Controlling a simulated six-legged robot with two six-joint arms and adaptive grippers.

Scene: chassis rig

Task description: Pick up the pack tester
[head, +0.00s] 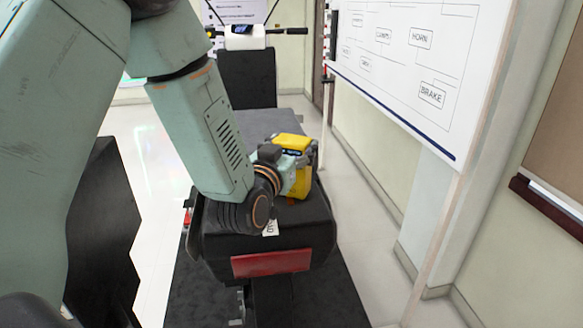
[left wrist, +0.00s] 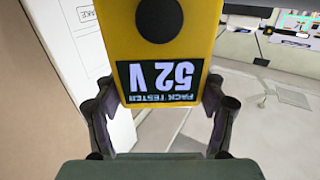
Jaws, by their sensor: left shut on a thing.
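The pack tester (left wrist: 161,50) is a yellow block with a black display reading "52 V" and "PACK TESTER", upside down in the left wrist view. It fills the top middle of that view, with a dark round knob above the display. My left gripper (left wrist: 160,115) has a dark finger on each side of it and is shut on it. In the head view the yellow tester (head: 300,183) shows above the black rear of the chassis rig, partly hidden by my left wrist. My left gripper's fingers are hard to make out there. My right gripper is not in view.
The black rig (head: 310,235) has a red panel (head: 271,262) on its rear and a grey top running toward handlebars (head: 245,37). A whiteboard (head: 440,60) with labels such as "HORN" and "BRAKE" stands at the right. Pale floor is clear between rig and wall.

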